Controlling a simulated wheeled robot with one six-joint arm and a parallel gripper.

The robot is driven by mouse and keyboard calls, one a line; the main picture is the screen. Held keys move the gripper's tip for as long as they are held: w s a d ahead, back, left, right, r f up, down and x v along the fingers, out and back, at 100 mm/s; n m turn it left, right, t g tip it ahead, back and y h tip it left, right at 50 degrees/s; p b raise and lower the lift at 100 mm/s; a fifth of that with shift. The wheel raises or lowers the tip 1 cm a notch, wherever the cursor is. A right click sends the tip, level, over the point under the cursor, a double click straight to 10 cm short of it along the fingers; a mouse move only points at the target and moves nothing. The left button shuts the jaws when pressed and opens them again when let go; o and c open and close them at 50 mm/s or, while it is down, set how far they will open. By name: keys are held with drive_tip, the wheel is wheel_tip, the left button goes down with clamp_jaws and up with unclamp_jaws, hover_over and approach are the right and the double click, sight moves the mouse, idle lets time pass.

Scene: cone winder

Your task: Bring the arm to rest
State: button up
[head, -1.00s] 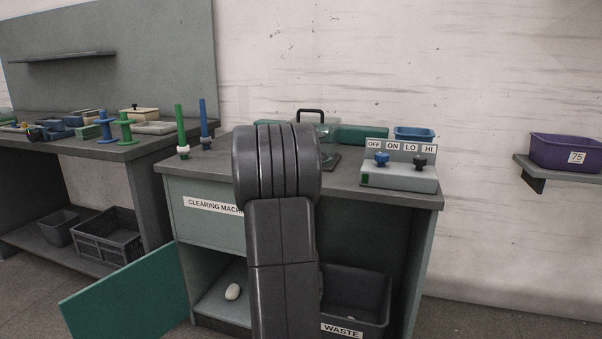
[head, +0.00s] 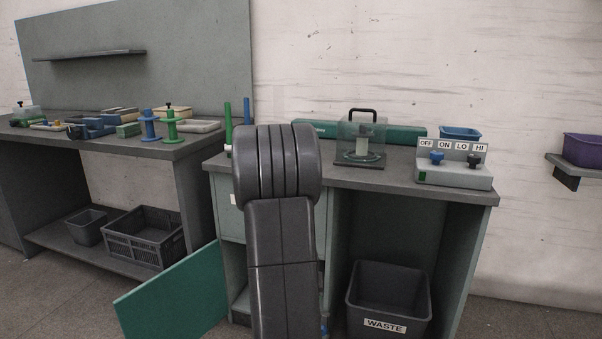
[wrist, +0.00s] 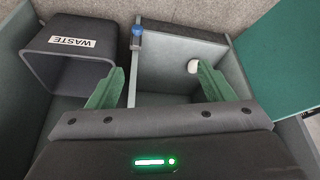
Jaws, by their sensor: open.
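My gripper (wrist: 156,88) shows in the wrist view with its two green fingers spread apart and nothing between them. It points toward the open compartment (wrist: 172,72) of the cabinet, where a white rounded object (wrist: 193,66) lies by the right finger. A blue-topped post or latch (wrist: 137,36) stands at the compartment's divider. In the head view my dark arm rises in front of the cabinet and hides part of its front; my gripper is hidden there.
A grey waste bin (head: 388,297) stands under the bench at right, also left in the wrist view. The green door (head: 175,295) hangs open at left. The bench top holds a clear covered box (head: 361,138), a knob panel (head: 455,172) and a blue tray (head: 460,133).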

drive_tip(key=shift+a, duration=0.25)
drive_tip(key=shift+s, duration=0.1)
